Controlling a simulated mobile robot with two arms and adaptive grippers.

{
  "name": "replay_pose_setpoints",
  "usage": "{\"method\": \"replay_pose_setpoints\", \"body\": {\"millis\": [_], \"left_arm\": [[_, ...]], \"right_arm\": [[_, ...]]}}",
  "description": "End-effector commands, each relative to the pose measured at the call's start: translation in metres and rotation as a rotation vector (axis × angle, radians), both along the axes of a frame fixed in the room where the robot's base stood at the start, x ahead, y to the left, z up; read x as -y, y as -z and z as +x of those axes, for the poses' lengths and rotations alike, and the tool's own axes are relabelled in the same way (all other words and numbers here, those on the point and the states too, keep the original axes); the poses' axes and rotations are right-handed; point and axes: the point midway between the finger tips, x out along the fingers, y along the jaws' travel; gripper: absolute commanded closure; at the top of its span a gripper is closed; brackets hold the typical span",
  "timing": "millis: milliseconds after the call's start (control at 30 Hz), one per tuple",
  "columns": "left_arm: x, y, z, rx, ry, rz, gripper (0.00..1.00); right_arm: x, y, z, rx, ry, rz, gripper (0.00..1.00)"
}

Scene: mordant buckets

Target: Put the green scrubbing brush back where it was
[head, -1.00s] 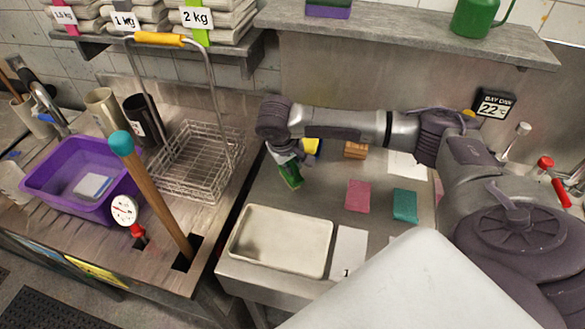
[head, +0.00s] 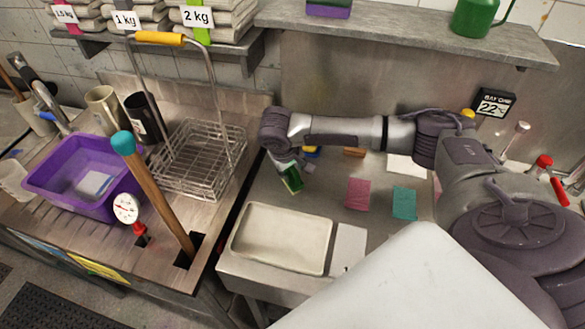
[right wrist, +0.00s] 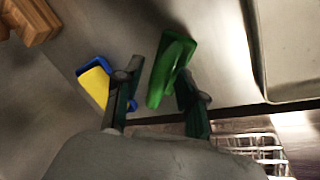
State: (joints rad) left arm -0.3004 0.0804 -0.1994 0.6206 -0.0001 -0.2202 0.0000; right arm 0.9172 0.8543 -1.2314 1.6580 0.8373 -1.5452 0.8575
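The green scrubbing brush (head: 291,179) is at the left part of the grey worktop, behind the white tray, just below my right gripper (head: 293,164). In the right wrist view the brush (right wrist: 168,70) lies tilted between the fingers of my right gripper (right wrist: 160,80). A gap shows between the brush and the left finger; the brush is close to or touching the right finger. The gripper looks open around it. I cannot tell for sure whether the brush rests fully on the worktop. My left gripper is not in view.
A blue-and-yellow sponge (right wrist: 95,82) lies close beside the gripper, and a brown block (right wrist: 32,18) lies beyond it. The white tray (head: 238,252) is in front, with pink (head: 358,193) and teal (head: 404,202) pieces to its right. A wire basket (head: 200,160) stands left.

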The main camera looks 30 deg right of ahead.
Motion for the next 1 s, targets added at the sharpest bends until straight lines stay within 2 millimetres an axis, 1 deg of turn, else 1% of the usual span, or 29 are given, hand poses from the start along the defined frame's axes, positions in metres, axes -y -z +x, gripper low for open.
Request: {"method": "replay_pose_setpoints", "body": {"millis": [167,267,500,600,700,833,1000], "left_arm": [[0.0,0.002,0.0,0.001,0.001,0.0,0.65],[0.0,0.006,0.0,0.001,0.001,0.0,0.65],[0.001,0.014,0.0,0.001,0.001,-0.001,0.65],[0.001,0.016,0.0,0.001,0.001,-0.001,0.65],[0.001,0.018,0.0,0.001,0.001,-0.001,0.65],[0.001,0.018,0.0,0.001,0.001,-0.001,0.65],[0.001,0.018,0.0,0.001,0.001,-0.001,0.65]], "right_arm": [[-0.003,-0.01,0.0,0.002,-0.001,0.002,0.6],[-0.008,-0.027,-0.002,0.004,-0.003,0.002,0.6],[-0.024,-0.076,-0.009,0.005,-0.002,0.002,0.6],[-0.028,-0.094,-0.012,0.004,-0.001,0.002,0.6],[-0.032,-0.106,-0.014,0.002,-0.001,0.002,0.6],[-0.034,-0.115,-0.015,0.001,0.001,0.001,0.6],[-0.034,-0.117,-0.016,0.0,0.001,0.0,0.6]]}}
